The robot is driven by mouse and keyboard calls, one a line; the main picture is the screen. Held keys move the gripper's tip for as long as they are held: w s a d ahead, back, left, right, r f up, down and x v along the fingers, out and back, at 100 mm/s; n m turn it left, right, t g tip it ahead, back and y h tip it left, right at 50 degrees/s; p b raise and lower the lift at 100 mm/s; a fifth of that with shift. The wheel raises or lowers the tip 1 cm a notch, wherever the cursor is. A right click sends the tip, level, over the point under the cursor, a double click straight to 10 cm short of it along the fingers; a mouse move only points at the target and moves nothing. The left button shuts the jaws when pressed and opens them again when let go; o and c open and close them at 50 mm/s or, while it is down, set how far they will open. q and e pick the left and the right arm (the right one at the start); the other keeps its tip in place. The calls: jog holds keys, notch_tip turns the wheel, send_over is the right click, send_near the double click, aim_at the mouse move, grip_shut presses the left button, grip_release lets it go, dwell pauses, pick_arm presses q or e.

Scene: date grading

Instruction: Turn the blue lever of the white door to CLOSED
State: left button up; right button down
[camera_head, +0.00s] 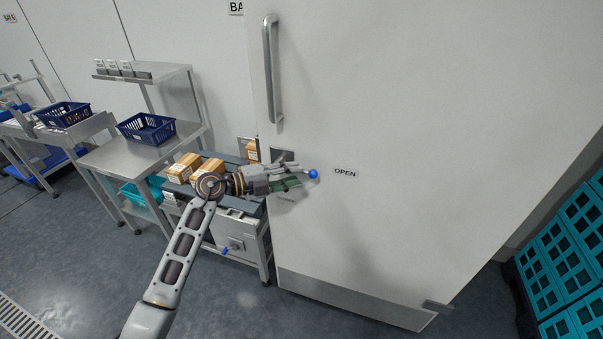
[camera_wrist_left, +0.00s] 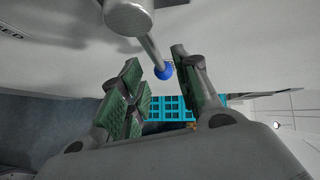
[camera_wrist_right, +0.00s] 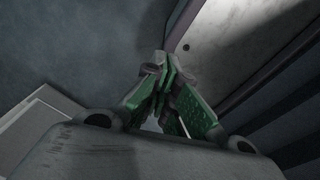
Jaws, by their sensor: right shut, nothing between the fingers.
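The white door (camera_head: 430,150) fills the right of the head view. Its lever has a blue ball end (camera_head: 313,173), which points right toward the OPEN label (camera_head: 345,172). My left gripper (camera_head: 296,176) is at the lever and hides most of it. In the left wrist view the grey lever rod (camera_wrist_left: 150,45) runs from a round hub (camera_wrist_left: 128,15) to the blue ball (camera_wrist_left: 162,71). The ball shows between the open green fingers; I cannot tell if either touches it. My right gripper (camera_wrist_right: 165,72) is shut and empty, away from the door.
A vertical door handle (camera_head: 270,75) stands above the lever. A steel stand with cardboard boxes (camera_head: 183,167) is behind my left wrist. Stacked teal crates (camera_head: 565,255) stand at the right. Tables with dark blue baskets (camera_head: 146,127) are at the left.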

pick_arm(q)
jog(key=shift+x, duration=1.75)
grip_shut()
